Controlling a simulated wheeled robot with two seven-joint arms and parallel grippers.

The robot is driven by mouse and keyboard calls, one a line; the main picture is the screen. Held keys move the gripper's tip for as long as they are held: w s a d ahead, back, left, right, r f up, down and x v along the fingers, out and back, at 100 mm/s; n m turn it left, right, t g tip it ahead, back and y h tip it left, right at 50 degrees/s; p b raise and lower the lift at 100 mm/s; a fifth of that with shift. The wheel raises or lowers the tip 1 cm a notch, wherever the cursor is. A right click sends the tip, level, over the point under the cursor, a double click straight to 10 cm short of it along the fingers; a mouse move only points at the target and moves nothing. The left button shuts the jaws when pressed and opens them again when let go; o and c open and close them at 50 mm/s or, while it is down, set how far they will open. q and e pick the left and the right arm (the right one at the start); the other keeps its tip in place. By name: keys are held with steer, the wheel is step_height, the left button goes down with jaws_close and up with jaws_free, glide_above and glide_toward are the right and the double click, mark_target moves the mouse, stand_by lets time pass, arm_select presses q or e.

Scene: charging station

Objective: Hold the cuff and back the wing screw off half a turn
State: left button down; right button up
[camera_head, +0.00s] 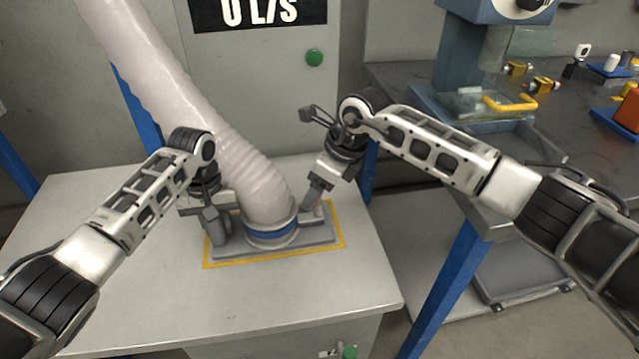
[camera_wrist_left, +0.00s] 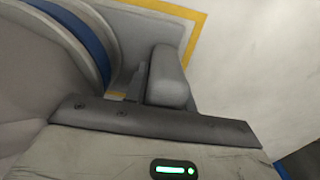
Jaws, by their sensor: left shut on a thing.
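The cuff (camera_head: 272,234) is the grey ring with a blue band at the foot of the pale ribbed hose, on a grey base plate. My left gripper (camera_head: 214,228) is low at the cuff's left side and shut on its edge; the exact grip is partly hidden. In the left wrist view a blunt grey finger (camera_wrist_left: 168,78) stands beside the blue-banded cuff (camera_wrist_left: 84,35). My right gripper (camera_head: 311,203) points down at the plate's right side, close to the cuff. Its fingertips are small and partly hidden, so its opening is unclear. I cannot make out the wing screw.
The pale hose (camera_head: 185,100) rises to the upper left between my arms. A yellow outline (camera_head: 235,263) frames the base plate on the white table (camera_head: 130,290). The table's front is clear. A dark workbench (camera_head: 410,80) with a press stands at the right.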

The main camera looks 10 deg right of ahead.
steer(key=n+g, duration=0.1)
steer(key=n, duration=0.1)
steer(key=n+g, duration=0.1)
steer(key=n, duration=0.4)
steer(key=shift+w+g+y, duration=0.25)
steer(key=shift+g+y, duration=0.05)
steer(key=shift+g, duration=0.1)
steer(key=n, duration=0.2)
steer(key=n+g, duration=0.1)
steer(key=n, duration=0.1)
steer(key=shift+w+n+g, duration=0.1)
steer(key=shift+n+g, duration=0.2)
steer(key=shift+n+g+h, duration=0.4)
steer(key=shift+n+h, duration=0.1)
steer(key=shift+n, duration=0.7)
steer(key=o, duration=1)
step_height(320, 180, up, 10)
